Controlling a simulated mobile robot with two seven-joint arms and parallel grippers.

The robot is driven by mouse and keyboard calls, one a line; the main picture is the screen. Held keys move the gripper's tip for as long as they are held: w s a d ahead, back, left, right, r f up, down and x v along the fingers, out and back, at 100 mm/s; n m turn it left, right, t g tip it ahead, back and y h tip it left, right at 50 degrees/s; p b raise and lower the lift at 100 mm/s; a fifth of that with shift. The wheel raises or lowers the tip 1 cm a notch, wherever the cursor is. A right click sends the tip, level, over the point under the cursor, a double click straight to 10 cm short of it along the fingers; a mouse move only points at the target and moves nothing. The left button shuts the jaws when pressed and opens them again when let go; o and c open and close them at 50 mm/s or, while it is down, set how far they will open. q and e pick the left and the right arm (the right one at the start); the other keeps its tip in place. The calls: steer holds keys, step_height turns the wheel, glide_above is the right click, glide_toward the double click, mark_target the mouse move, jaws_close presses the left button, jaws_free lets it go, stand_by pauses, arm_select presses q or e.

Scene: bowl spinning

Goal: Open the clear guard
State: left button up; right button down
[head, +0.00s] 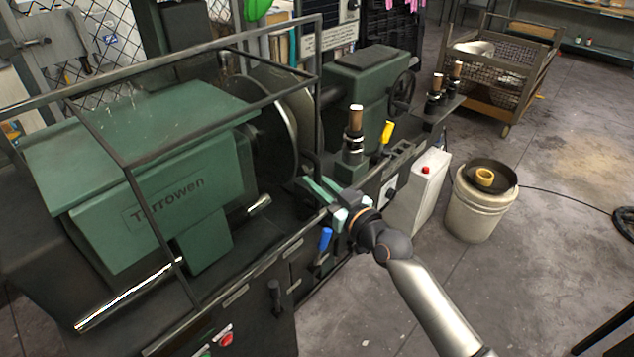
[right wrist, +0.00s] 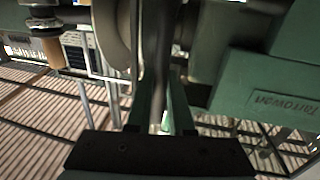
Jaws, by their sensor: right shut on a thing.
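The clear guard (head: 318,95) is a dark bar frame over the green lathe headstock; its panels are see-through and hard to make out. It stands over the front and top of the spinning disc area. My right gripper (head: 317,187) is at the guard's lower right corner, with its green fingers shut on the guard's dark bar. In the right wrist view the same guard bar (right wrist: 157,55) runs upright between the two fingers. The exact contact is partly hidden by the fingers. My left gripper is not in view.
The green lathe headstock (head: 150,185) fills the left. A tool post (head: 355,135), a yellow-handled lever (head: 386,135) and the tailstock (head: 370,80) stand right of the guard. A white bucket (head: 475,205) stands on the floor at right, with open floor beyond.

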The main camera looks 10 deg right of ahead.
steer(key=shift+s+a+f, duration=0.1)
steer(key=shift+a, duration=0.05)
stand_by(0.3)
steer(key=c, duration=0.8)
jaws_free()
steer(key=shift+s, duration=0.1)
steer(key=v, duration=1.2)
steer(key=shift+s+b, duration=0.15)
steer(key=shift+b, duration=0.2)
steer(key=s+f+m+g+h, duration=0.1)
steer(key=s+f+g+h, duration=0.2)
steer(key=s+f, duration=0.7)
steer(key=s+d+f+m+g+h+p, duration=0.1)
steer(key=s+f+m+g+h, duration=0.1)
steer(key=s+f, duration=0.8)
step_height(320, 180, down, 7)
steer(key=shift+s+d+r+g+h, duration=0.2)
steer(key=shift+g+h, duration=0.3)
steer(key=shift+g, duration=0.4)
